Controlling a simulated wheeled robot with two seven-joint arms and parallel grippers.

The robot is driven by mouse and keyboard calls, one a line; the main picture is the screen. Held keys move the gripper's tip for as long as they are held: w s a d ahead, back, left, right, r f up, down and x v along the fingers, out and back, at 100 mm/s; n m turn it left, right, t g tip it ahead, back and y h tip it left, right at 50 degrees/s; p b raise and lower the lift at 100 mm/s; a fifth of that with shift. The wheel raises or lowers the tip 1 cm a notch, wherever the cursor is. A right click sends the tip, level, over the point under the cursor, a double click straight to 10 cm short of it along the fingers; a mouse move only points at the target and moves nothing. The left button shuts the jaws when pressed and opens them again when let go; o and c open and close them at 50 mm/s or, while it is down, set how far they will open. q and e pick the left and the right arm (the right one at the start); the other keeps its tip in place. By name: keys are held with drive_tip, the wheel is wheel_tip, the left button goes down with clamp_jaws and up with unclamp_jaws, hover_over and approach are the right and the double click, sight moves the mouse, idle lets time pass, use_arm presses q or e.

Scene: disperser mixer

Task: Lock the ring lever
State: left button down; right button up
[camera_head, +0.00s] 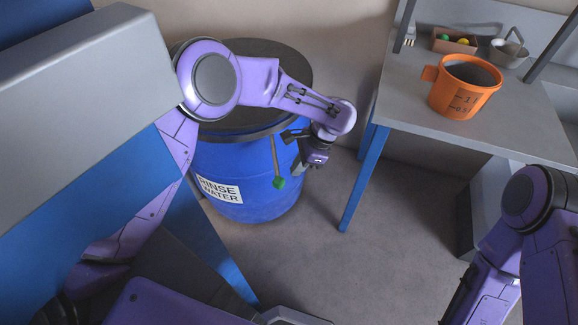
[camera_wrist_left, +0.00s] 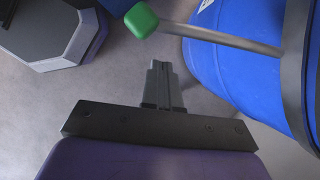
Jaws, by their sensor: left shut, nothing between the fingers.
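The ring lever (camera_head: 274,155) is a thin rod with a green knob (camera_head: 279,183), hanging from the dark ring (camera_head: 226,137) around the top of the blue rinse water drum (camera_head: 245,178). In the left wrist view the green knob (camera_wrist_left: 141,20) is at the top, and the rod runs right to the dark ring band (camera_wrist_left: 296,65). My left gripper (camera_head: 298,166) is beside the drum, to the right of the lever. Its fingers (camera_wrist_left: 161,68) are shut and empty, apart from the knob and rod. My right arm shows at the right, but its gripper is out of view.
A grey table (camera_head: 400,105) with blue legs stands at the right. It holds an orange pitcher (camera_head: 461,88), a small box (camera_head: 455,41) of colored balls and a metal cup (camera_head: 508,52). A large grey and blue structure (camera_head: 80,80) fills the left. Floor between drum and table is clear.

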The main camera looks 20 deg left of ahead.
use_arm(q)
drive_tip(key=shift+s+a+r, duration=0.15)
drive_tip(key=shift+s+a, duration=0.15)
drive_tip(key=shift+a, duration=0.3)
drive_tip(key=shift+s+a+r, duration=0.1)
drive_tip(key=shift+s+a, duration=0.2)
drive_tip(key=shift+a, duration=0.25)
use_arm(e)
drive_tip(key=shift+r, duration=0.25)
